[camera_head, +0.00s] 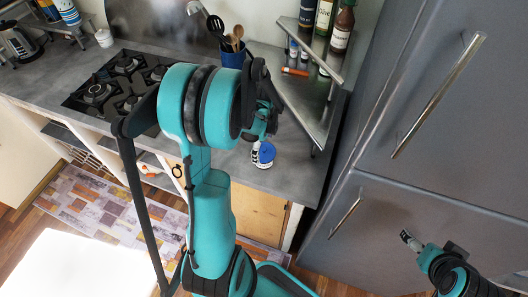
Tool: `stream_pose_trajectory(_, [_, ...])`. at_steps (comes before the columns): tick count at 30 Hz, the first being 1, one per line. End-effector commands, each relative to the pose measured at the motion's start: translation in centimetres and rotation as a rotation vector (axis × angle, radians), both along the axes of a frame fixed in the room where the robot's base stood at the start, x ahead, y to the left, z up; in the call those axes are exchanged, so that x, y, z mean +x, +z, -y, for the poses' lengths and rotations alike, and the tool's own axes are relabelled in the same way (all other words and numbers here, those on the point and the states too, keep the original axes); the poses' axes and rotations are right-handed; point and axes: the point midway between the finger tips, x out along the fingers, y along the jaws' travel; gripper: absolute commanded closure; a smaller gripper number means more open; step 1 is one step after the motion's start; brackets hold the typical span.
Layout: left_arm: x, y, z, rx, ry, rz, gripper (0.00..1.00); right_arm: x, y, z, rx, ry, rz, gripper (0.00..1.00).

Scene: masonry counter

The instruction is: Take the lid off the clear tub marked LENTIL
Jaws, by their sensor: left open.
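A small tub with a round blue lid (266,150) stands on the grey counter, near its front edge. My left arm rises through the middle of the picture and hides part of the counter. My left gripper (261,136) is open, just above and behind the blue lid in the picture; I cannot tell whether it touches it. My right gripper (411,241) is low at the right, in front of the grey cabinet, away from the tub; its fingers are too small to judge.
A blue utensil pot (232,55) stands at the back of the counter. A metal corner shelf (312,48) with bottles is to the right. A gas hob (112,86) lies left. The tall grey cabinet (450,130) with bar handles closes off the right side.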

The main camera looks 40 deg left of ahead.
Motion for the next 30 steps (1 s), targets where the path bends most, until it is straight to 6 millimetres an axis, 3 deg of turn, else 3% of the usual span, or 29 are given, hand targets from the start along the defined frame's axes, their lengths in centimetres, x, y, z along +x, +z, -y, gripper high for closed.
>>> stream_pose_trajectory(4, [0.01,0.07,0.02,0.000,0.000,0.000,0.00,0.00,0.06,0.00,0.000,0.000,0.000,0.13])
stream_pose_trajectory(11, [0.00,0.09,0.02,0.000,0.000,0.000,0.44,0.00,0.06,0.00,0.000,0.000,0.000,0.13])
stream_pose_trajectory(28, [-0.04,0.24,0.08,-0.001,0.000,0.000,0.48,0.01,0.09,0.00,0.000,0.000,0.000,0.13])
stream_pose_trajectory(30, [-0.05,0.67,0.08,-0.001,0.000,0.000,0.61,0.01,0.21,0.00,0.000,0.000,0.000,0.13])
